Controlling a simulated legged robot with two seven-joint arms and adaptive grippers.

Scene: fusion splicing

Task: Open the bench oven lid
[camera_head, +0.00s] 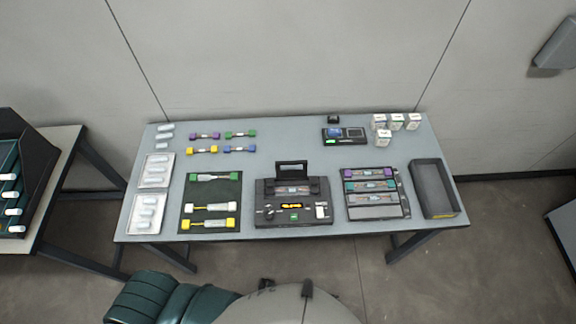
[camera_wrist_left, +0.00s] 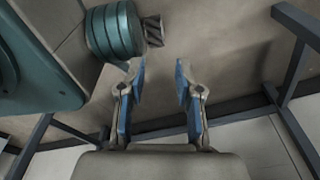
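A black bench machine (camera_head: 292,215) with an orange display stands at the front middle of the table, with a dark frame (camera_head: 291,168) standing upright at its back. A smaller dark unit (camera_head: 345,141) with a blue window and a green display lies at the back right of it. I cannot tell for sure which of these is the bench oven, or whether its lid is shut. My left gripper (camera_wrist_left: 159,72) is open and empty in the left wrist view, over the floor near table legs, away from both units. My right gripper is in neither view.
The grey table (camera_head: 275,148) also holds a dark mat (camera_head: 211,217) with connector pieces, a tray (camera_head: 379,213) with coloured bars, an empty-looking dark bin (camera_head: 433,186), and small white boxes (camera_head: 397,121). A side table with a rack (camera_head: 14,180) stands at left.

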